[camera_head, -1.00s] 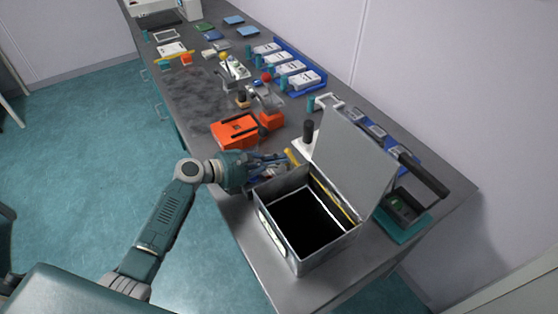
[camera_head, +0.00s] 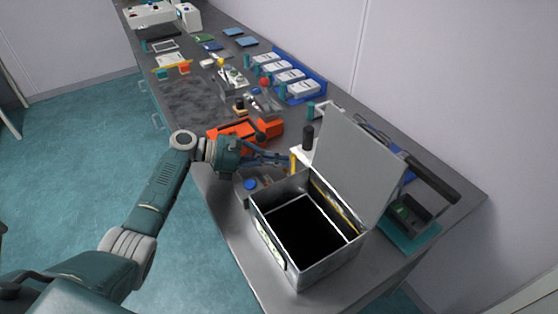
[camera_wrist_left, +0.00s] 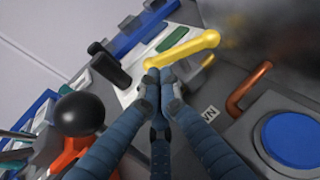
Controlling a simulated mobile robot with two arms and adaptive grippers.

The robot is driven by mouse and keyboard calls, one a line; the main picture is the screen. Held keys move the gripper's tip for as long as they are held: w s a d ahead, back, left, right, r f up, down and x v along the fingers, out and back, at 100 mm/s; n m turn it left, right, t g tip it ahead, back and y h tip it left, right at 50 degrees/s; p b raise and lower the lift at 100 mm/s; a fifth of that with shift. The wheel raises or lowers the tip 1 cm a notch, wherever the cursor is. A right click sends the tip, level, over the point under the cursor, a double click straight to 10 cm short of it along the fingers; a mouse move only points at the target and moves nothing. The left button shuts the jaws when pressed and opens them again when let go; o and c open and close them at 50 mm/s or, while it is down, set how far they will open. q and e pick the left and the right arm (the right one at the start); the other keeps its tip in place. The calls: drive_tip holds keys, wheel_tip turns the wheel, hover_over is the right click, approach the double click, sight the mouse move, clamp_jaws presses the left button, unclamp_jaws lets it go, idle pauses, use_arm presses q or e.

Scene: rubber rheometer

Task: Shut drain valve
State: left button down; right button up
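A yellow lever (camera_wrist_left: 182,48), which looks like the drain valve's handle, lies just past my left fingertips in the left wrist view. My right gripper is not in view.
The open metal box (camera_head: 300,270) with its raised lid (camera_head: 350,160) stands close in front. A blue round cap (camera_wrist_left: 292,140) and a copper pipe (camera_wrist_left: 248,88) lie right of the fingers. A black ball knob (camera_wrist_left: 80,113) is at left. An orange case (camera_head: 230,130) sits behind the arm.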

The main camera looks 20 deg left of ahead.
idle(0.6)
use_arm(q)
drive_tip(key=v, duration=1.2)
drive_tip(key=shift+r, duration=0.1)
